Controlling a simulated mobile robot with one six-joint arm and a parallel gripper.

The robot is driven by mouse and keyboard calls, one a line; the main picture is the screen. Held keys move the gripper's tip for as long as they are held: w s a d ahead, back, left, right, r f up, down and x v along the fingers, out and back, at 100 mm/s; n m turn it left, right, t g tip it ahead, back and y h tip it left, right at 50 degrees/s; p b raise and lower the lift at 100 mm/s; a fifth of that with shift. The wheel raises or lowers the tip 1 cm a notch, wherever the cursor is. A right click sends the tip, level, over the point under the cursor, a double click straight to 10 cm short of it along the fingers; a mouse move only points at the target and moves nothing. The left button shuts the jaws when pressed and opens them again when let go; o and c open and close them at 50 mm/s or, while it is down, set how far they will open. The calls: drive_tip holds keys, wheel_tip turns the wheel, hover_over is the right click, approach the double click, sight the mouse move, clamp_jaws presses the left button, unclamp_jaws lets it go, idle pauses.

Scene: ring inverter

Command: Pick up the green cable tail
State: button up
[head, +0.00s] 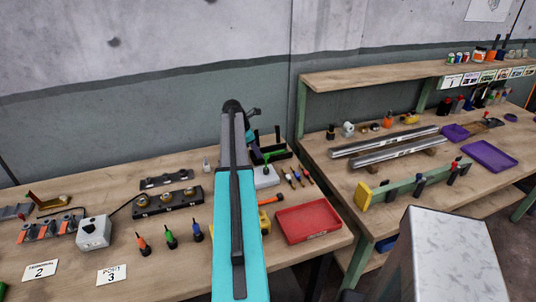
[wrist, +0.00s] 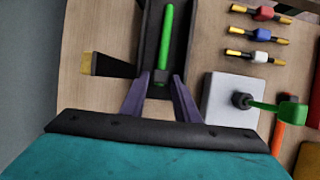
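The green cable tail (wrist: 165,42) is a bright green rod lying lengthwise in a narrow black tray (wrist: 147,35) in the wrist view. In the head view my teal arm hides most of this area, and the black tray (head: 276,155) shows only in part, right of the arm.
A white block (wrist: 222,88) with a black knob and green lever stands close right of the fingers. Several gold-ended coloured pieces (wrist: 263,13) lie beyond it. A dark, gold-edged block (wrist: 105,65) is at left. A red tray (head: 308,222) lies nearer the bench's front edge.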

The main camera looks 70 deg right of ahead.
idle(0.4)
clamp_jaws()
drive_tip(key=shift+r+b, duration=1.35)
drive_tip(key=shift+r, duration=3.65)
